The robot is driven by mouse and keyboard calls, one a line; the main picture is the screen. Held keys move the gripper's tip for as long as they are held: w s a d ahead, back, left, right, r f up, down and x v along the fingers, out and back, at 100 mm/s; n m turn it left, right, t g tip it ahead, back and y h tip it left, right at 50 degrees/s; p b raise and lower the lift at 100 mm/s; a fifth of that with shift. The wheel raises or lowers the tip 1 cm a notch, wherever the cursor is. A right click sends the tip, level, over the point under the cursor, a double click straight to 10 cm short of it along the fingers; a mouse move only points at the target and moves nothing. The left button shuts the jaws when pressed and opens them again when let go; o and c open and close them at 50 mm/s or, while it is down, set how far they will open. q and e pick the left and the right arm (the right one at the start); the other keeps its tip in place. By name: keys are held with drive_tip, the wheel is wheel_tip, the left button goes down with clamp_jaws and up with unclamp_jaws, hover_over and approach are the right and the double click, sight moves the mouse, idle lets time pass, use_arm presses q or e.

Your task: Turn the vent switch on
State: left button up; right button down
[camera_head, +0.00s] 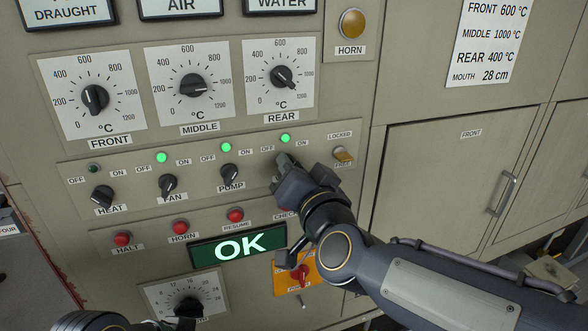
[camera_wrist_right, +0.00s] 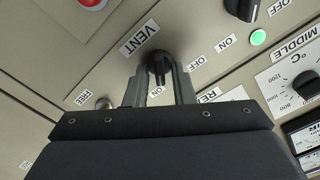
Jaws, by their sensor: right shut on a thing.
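The vent switch (camera_wrist_right: 159,67) is a dark rotary knob beside the VENT label in the right wrist view. My right gripper (camera_wrist_right: 159,88) has one finger on each side of it and is shut on it. In the head view my right gripper (camera_head: 285,168) covers most of the knob and its label. The small lamp (camera_head: 285,138) above the vent switch, between OFF and ON, is lit green. A dark part of my left arm or gripper (camera_head: 95,321) shows at the bottom left edge; its fingers cannot be made out.
The pump switch (camera_head: 230,173), fan switch (camera_head: 168,184) and heat switch (camera_head: 102,195) are in the same row. Red buttons and a lit OK display (camera_head: 238,246) are below.

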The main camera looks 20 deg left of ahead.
drive_tip(key=c, duration=1.5)
unclamp_jaws()
drive_tip(key=v, duration=0.7)
drive_tip(key=shift+s+d, duration=0.25)
drive_tip(key=shift+s, duration=0.1)
